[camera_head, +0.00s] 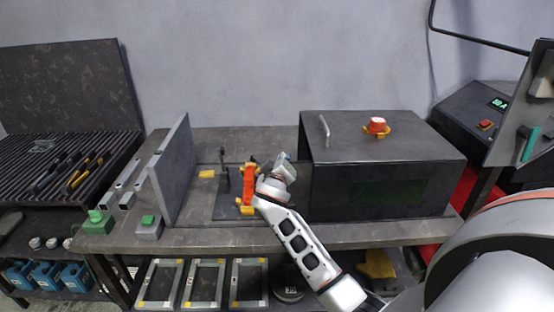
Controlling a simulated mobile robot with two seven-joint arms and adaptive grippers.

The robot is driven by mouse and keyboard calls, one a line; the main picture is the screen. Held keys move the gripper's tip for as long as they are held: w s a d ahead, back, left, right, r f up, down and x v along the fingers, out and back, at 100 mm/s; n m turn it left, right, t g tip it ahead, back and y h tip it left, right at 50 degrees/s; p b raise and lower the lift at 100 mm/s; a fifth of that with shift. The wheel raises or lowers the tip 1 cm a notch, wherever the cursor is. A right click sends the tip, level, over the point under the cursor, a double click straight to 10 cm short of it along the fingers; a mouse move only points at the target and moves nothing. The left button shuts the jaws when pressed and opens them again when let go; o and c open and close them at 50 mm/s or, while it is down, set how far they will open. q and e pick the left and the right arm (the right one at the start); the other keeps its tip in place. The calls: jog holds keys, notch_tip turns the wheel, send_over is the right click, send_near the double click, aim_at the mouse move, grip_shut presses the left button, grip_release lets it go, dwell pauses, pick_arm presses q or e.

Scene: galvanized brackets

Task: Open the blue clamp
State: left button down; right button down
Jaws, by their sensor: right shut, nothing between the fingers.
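My right arm reaches in from the lower right, and its wrist is over the middle of the table. My right gripper (264,168) is at the end of this wrist; it is small and partly hidden, and looks shut and empty. It is close beside an upright orange part (250,178) with yellow ends. I cannot make out a clearly blue clamp; my wrist may hide it. A dark fixture with an upright post (223,180) stands left of the orange part. My left gripper is not in view.
A dark box (400,155) with a handle and red button stands right of my wrist. A grey upright plate (176,172) is on the left. A small box with a green button (149,226) is at the front left. Frames (209,281) lie on the shelf below.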

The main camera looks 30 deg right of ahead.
jog(key=d+f+m, duration=0.1)
jog(key=s+d+f+m+y, duration=0.1)
jog(key=m, duration=0.1)
jog(key=shift+s+f+p, duration=0.1)
jog(key=shift+s+p, duration=0.05)
jog(key=shift+p, duration=0.2)
jog(key=shift+d+f, duration=0.1)
dwell(0.3)
dwell(0.4)
